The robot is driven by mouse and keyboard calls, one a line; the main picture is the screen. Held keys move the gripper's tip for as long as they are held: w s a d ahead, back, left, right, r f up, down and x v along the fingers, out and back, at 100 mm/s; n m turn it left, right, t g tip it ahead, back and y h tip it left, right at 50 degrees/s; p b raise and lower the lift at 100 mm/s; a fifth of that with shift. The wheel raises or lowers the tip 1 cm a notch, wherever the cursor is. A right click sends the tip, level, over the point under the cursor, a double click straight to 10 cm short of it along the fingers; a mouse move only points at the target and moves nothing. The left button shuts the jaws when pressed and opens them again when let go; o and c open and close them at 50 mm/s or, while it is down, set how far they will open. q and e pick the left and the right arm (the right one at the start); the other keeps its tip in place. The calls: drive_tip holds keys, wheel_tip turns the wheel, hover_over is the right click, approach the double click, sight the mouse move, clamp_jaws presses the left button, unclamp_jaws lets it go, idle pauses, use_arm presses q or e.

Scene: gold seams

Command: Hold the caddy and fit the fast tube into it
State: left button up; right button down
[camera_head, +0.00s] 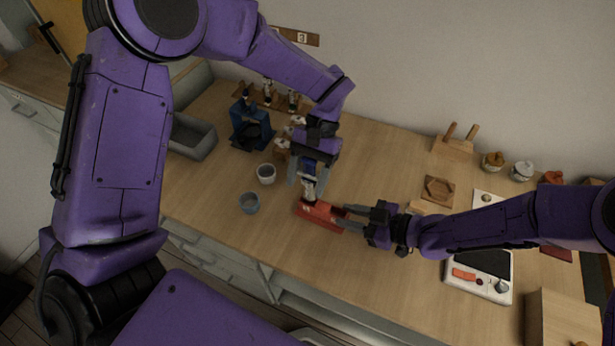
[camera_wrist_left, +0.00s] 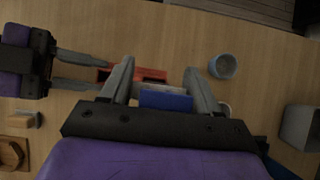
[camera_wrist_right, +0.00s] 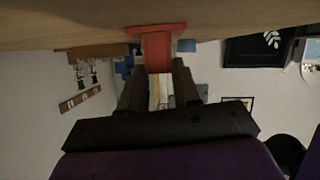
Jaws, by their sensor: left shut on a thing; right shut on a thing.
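The red caddy (camera_head: 322,217) stands on the wooden table. My right gripper (camera_head: 352,217) is shut on its right end, and the caddy also shows in the right wrist view (camera_wrist_right: 160,48). My left gripper (camera_head: 308,186) points down and is shut on the fast tube (camera_head: 309,186), with a blue part and a pale lower part. The tube's blue part shows between the fingers in the left wrist view (camera_wrist_left: 166,101). The tube is over or at the caddy's upper left part; I cannot tell whether its lower end is inside. The fingers partly hide it.
A blue-grey cup (camera_head: 249,204) and a white cup (camera_head: 266,174) stand left of the caddy. A blue stand (camera_head: 250,130) and a grey bin (camera_head: 196,139) are farther back left. A wooden hexagonal tray (camera_head: 438,190) and a white device (camera_head: 481,287) lie right. The table in front of the caddy is clear.

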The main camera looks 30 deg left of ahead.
use_arm(q)
drive_tip(key=shift+f, duration=2.05)
idle(1.8)
drive_tip(key=o, duration=1.1)
drive_tip(key=c, duration=0.4)
drive_tip(key=shift+o, duration=0.2)
drive_tip(key=v, duration=1.3)
idle(0.3)
drive_tip(key=v, duration=0.7)
drive_tip(key=shift+w+r, duration=0.15)
drive_tip(key=shift+r, duration=0.1)
